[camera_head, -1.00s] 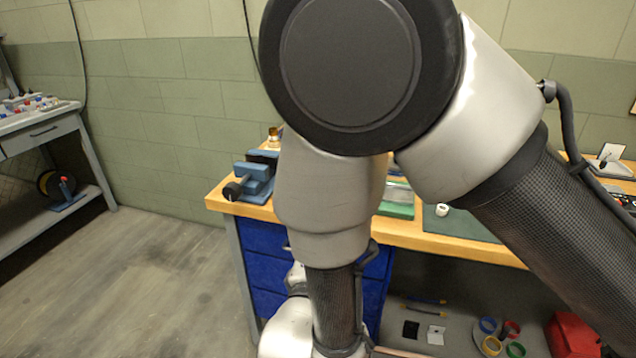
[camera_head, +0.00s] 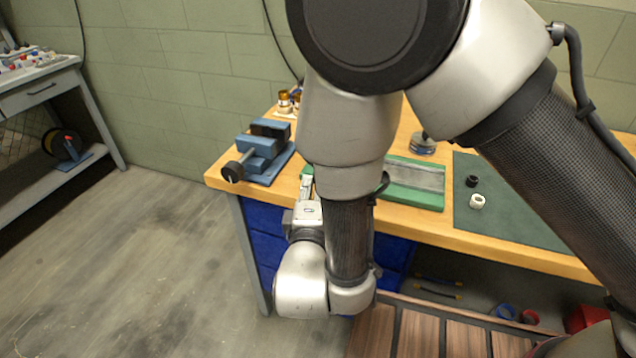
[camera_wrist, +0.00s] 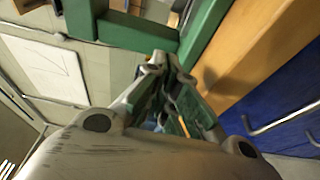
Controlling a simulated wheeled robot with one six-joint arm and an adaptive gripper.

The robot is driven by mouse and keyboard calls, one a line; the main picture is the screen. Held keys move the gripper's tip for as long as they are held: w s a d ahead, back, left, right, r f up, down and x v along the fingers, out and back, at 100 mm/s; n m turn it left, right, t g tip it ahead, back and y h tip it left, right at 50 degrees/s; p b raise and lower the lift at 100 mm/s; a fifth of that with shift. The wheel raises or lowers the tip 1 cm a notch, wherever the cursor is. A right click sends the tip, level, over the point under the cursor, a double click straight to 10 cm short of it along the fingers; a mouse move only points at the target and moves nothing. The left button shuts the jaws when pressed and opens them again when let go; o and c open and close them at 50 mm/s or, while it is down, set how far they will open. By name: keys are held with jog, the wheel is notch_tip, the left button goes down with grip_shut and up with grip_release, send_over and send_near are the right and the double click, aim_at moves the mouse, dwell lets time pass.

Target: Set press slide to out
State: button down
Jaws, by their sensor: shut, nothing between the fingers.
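A green frame with a flat grey metal channel (camera_head: 415,178) lies on the wooden workbench, right of my forearm; it looks like the press slide, but I cannot tell its position. Its left part is hidden behind my arm. My gripper (camera_head: 307,184) points at the bench's front edge, left of the green frame. In the wrist view green bars (camera_wrist: 138,30) cross the top, just beyond the fingertips of my gripper (camera_wrist: 168,62). The fingers are shut and hold nothing. I cannot tell whether they touch the green bar.
A blue vise (camera_head: 262,152) stands at the bench's left corner. A dark green mat (camera_head: 500,205) with a white ring (camera_head: 477,201) and a black ring (camera_head: 472,181) lies to the right. Blue drawers (camera_head: 262,235) are under the bench. The floor at left is clear.

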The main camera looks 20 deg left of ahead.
jog(key=x, duration=0.7)
jog(key=shift+w, duration=0.25)
jog(key=d, duration=0.1)
jog(key=w+d, duration=0.1)
jog(key=d, duration=0.1)
jog(key=shift+w, duration=0.1)
jog(key=shift+w+d, duration=0.1)
jog(key=shift+d, duration=0.2)
